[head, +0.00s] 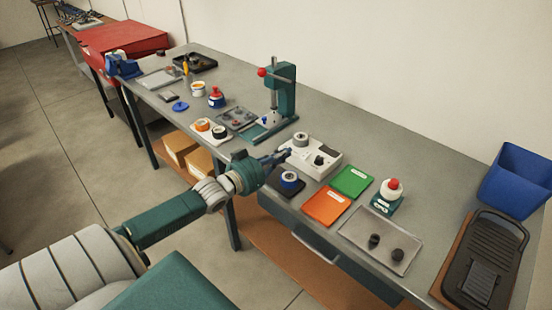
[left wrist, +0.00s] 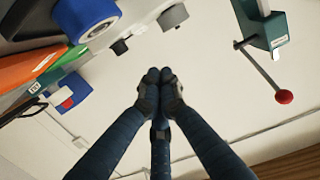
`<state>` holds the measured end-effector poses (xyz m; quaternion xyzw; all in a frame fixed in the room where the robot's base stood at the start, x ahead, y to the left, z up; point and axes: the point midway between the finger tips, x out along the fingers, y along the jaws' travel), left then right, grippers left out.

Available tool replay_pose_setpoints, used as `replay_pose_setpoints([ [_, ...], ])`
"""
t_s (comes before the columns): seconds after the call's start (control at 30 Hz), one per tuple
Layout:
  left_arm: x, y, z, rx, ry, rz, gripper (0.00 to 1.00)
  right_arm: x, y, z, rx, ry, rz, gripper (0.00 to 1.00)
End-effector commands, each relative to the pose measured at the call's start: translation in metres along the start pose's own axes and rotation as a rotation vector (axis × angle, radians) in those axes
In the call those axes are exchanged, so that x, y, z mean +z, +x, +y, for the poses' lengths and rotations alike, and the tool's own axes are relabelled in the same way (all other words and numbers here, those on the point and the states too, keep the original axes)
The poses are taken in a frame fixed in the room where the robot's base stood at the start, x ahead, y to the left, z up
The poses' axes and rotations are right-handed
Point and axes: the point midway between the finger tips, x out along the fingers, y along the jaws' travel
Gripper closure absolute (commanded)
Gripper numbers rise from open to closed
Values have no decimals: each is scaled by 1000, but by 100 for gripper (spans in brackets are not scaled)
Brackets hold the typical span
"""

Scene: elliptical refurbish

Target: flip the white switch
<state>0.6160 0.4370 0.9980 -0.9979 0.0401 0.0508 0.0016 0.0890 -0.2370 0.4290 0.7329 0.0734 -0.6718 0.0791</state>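A white box (head: 312,157) stands on the workbench, with a grey round part on its top and a small dark knob. I cannot make out for certain which part of it is the white switch. My left gripper (head: 285,154) reaches in from the left, with its tips close to the left side of this box; I cannot tell whether they touch. In the left wrist view its dark fingers (left wrist: 160,85) meet at the tips with nothing seen between them. The box (left wrist: 140,32) shows there beyond the tips, partly cut off. My right gripper is not in view.
A dark base with a blue-ringed roll (head: 289,180) lies just in front of the box. Green (head: 351,181) and orange (head: 326,206) plates lie to its right. A teal press (head: 282,90) with a red-knobbed lever stands behind. The bench's back strip is mostly clear.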

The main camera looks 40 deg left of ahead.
Motion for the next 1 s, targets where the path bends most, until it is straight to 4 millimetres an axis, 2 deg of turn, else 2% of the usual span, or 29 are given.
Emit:
replay_pose_setpoints([
  [0.1, 1, -17, 0, 1, 1, -2, 100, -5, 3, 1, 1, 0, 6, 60],
  [0.3, 0, -30, 0, 1, 1, 0, 100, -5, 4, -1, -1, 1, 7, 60],
  [1.0, -1, -31, 0, 0, 1, 1, 100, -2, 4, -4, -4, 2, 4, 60],
])
